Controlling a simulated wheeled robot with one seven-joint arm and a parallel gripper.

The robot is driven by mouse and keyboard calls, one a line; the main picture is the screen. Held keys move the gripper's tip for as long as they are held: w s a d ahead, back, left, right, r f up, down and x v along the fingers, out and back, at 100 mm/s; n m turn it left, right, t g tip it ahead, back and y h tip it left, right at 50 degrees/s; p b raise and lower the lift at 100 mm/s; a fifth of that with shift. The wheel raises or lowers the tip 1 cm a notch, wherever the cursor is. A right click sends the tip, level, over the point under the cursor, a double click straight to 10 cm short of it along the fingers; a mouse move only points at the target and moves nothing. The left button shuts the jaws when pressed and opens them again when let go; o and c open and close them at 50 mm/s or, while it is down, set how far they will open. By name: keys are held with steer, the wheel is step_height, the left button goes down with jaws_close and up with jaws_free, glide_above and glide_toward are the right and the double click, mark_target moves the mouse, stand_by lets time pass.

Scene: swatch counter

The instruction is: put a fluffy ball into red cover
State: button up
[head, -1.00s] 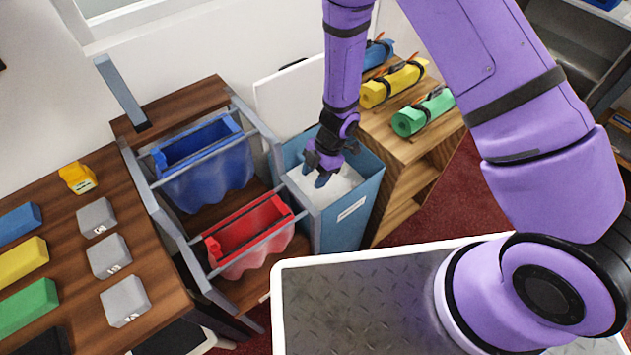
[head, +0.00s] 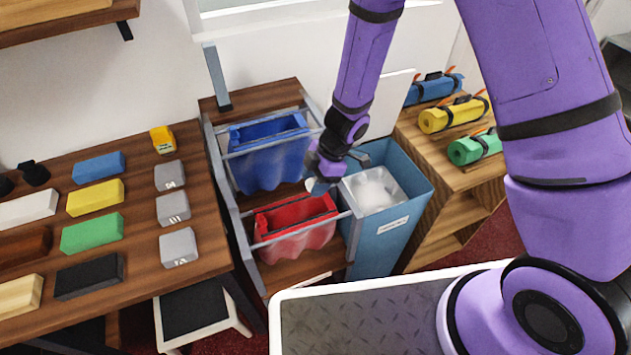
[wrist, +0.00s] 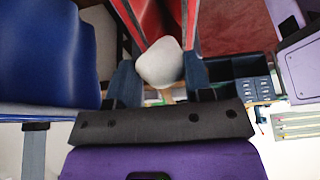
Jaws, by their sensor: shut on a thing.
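My gripper (head: 318,186) is shut on a white fluffy ball, which shows between the fingers in the wrist view as a pale rounded ball (wrist: 160,63). In the head view the ball is mostly hidden by the fingers. The red cover (head: 297,240) hangs open-topped in the metal frame. My gripper is above and just beyond its right back corner, near the rail between the red and blue covers. In the wrist view the red cover (wrist: 147,22) shows beyond the ball. I cannot tell how high the ball is above the cover.
A blue cover (head: 268,160) hangs behind the red one. A blue bin (head: 385,235) with white filling stands to the right. A wooden shelf with rolled mats (head: 455,115) is further right. Coloured blocks lie on the brown table (head: 140,235) at the left.

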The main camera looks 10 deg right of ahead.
steer(key=shift+f, duration=2.65)
steer(key=shift+f, duration=0.25)
steer(key=o, duration=1.1)
steer(key=shift+o, duration=0.2)
steer(key=shift+r, duration=3.05)
